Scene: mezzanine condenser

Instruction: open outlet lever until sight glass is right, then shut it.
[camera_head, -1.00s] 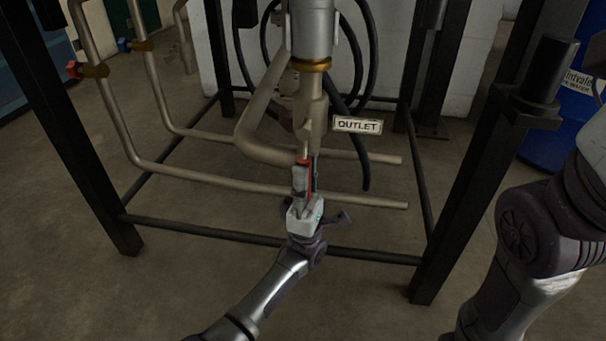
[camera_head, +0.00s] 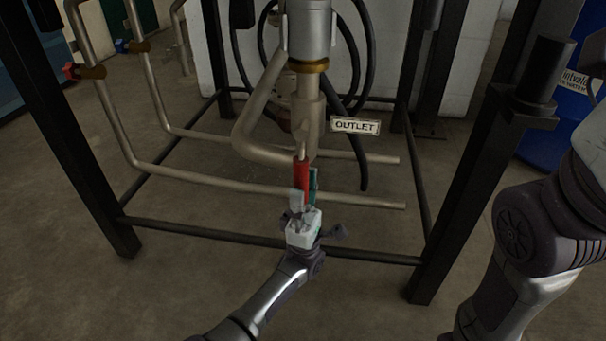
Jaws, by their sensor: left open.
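The outlet lever has a red handle (camera_head: 301,173) that hangs below the pipe, under the vertical vessel (camera_head: 309,32) with its brass ring. The "OUTLET" sign (camera_head: 355,125) is to the right of the pipe. My left gripper (camera_head: 304,194) is open just below the red handle, with its fingertips beside the handle's lower end. I cannot tell whether a finger touches it. My right arm (camera_head: 535,225) shows at the right edge, but its gripper is out of view. I cannot make out a sight glass.
Black frame posts (camera_head: 84,150) stand left and right, with a low crossbar (camera_head: 190,231) behind my left wrist. Bent pipes (camera_head: 240,184) run low across the frame. Black hoses (camera_head: 358,60) hang behind. A blue drum (camera_head: 560,120) stands at the right. The front floor is clear.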

